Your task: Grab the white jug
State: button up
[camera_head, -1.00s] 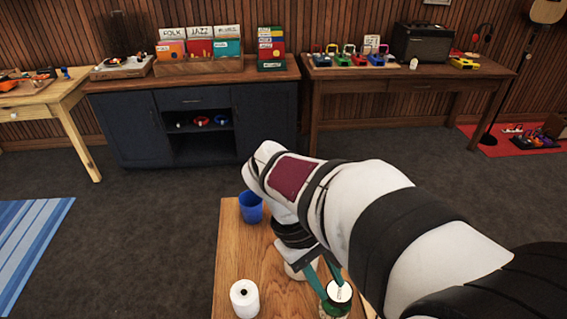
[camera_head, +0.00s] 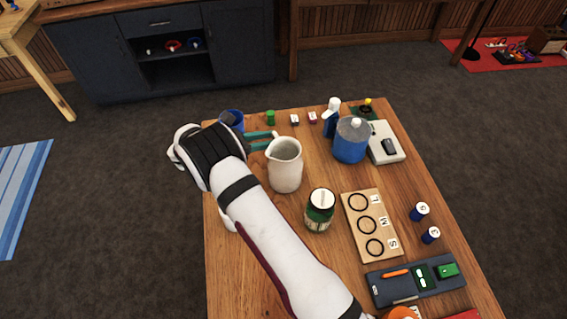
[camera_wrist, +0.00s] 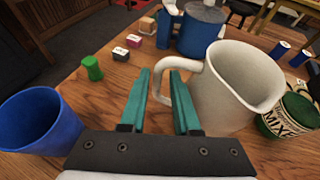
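The white jug (camera_head: 285,167) stands upright on the wooden table, just right of my gripper in the head view. In the wrist view the white jug (camera_wrist: 232,90) fills the right side, its handle pointing left toward the fingers. My gripper (camera_head: 262,140) has two teal fingers.
A blue cup (camera_wrist: 38,122) stands close left of my gripper. A green jar (camera_head: 319,210) stands near the jug. A blue pot (camera_head: 351,141) and a spray bottle (camera_head: 331,116) stand beyond. A small green piece (camera_wrist: 92,68) and small boxes lie ahead of the fingers.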

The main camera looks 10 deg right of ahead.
jog(key=x, duration=0.5)
jog(key=shift+w+f, duration=0.1)
jog(key=shift+w, duration=0.05)
jog(key=shift+a, duration=0.1)
grip_shut()
dwell(0.9)
